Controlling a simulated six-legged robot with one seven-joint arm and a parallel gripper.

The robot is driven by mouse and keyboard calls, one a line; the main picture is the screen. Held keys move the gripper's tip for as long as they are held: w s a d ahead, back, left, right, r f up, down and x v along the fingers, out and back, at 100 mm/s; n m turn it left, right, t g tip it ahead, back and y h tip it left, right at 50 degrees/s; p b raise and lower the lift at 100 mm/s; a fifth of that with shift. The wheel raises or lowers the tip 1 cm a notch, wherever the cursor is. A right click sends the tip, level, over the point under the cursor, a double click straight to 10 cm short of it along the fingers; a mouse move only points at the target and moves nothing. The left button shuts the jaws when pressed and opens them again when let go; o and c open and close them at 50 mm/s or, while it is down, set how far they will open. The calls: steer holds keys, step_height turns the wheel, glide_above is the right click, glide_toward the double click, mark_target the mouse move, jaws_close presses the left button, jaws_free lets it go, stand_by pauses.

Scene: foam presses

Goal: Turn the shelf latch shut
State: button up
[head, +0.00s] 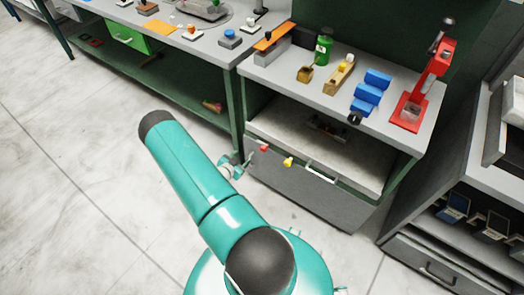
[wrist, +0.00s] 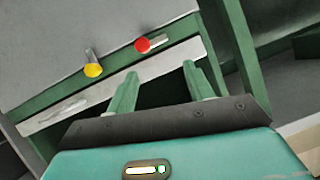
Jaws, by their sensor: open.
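Two small latches sit side by side on the front edge of the shelf (head: 335,143). One has a red knob (head: 264,149) and the other a yellow knob (head: 288,162). In the wrist view, the red knob (wrist: 142,45) has a short grey lever lying sideways to its right. The yellow knob (wrist: 93,70) has its grey lever pointing up. I cannot tell which one is the shelf latch. My gripper (head: 243,162) is in front of the shelf's left end, close to the red knob. Its two fingers (wrist: 160,72) are apart and empty, just below the red knob in the wrist view.
A grey drawer with a pale handle (head: 321,175) is below the shelf. A green table leg (head: 230,105) stands left of the shelf. Tiled floor is open to the left.

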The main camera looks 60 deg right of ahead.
mark_target(262, 150)
steer(key=shift+g+h, duration=0.3)
steer(key=shift+h, duration=0.1)
steer(key=s+x, duration=0.1)
steer(key=x, duration=0.4)
steer(key=s+f+x, duration=0.1)
steer(key=x, duration=0.4)
steer(key=s+x, duration=0.1)
steer(key=x, duration=0.4)
steer(key=shift+s+a+f, duration=0.2)
steer(key=shift+a, duration=0.15)
steer(key=shift+c, duration=0.4)
steer(key=c, duration=0.9)
